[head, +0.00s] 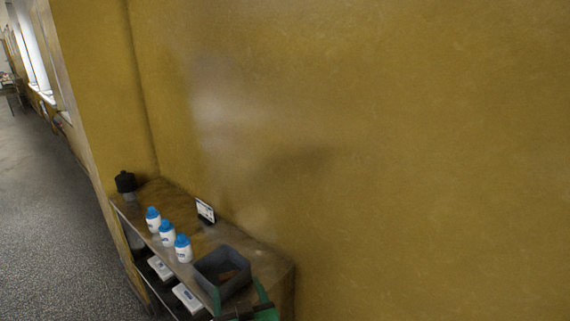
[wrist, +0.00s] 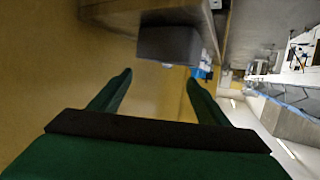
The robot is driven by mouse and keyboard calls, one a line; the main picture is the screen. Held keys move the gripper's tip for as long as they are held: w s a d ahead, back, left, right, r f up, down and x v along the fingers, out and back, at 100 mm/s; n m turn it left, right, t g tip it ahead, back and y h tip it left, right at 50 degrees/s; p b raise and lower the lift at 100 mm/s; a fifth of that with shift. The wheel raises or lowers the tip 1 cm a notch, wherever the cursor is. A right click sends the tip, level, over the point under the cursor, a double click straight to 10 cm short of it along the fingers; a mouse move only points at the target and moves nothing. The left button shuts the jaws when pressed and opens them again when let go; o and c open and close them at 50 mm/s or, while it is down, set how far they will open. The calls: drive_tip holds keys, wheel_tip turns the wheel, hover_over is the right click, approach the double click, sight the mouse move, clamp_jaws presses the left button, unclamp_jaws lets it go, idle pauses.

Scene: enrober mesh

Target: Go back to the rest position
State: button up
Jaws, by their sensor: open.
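My gripper (wrist: 157,84) is green with a dark band, and its two fingers stand wide apart with nothing between them. In the head view my gripper (head: 237,288) shows at the bottom edge, in front of the near end of a shelf unit. Its fingers overlap the near side of a grey bin (head: 207,264) in the picture; I cannot tell whether they touch it. In the wrist view the scene is upside down, and the grey bin (wrist: 168,43) lies beyond the fingertips.
The shelf top (head: 232,234) stands against a yellow wall (head: 380,130). Brown pieces (head: 228,275) lie in the bin. Three blue-capped white bottles (head: 167,233), a small sign (head: 205,211) and a black-topped container (head: 126,185) stand there. White boxes (head: 187,298) sit below. Open floor (head: 50,210) lies left.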

drive_tip(key=s+d+f+m+t+h, duration=0.1)
drive_tip(key=s+d+f+m+h, duration=0.1)
drive_tip(key=s+d+f, duration=0.45)
drive_tip(key=s+d+f+m+h, duration=0.1)
drive_tip(key=s+d+f, duration=0.2)
drive_tip(key=s+f, duration=0.6)
drive_tip(key=s+d+h, duration=0.1)
drive_tip(key=s+d, duration=0.1)
drive_tip(key=s, duration=0.9)
drive_tip(key=s+d+m+t+h, duration=0.1)
drive_tip(key=s+d, duration=0.2)
drive_tip(key=s, duration=0.8)
drive_tip(key=shift+s+f+m+h, duration=0.3)
drive_tip(key=shift+s+f+h, duration=0.1)
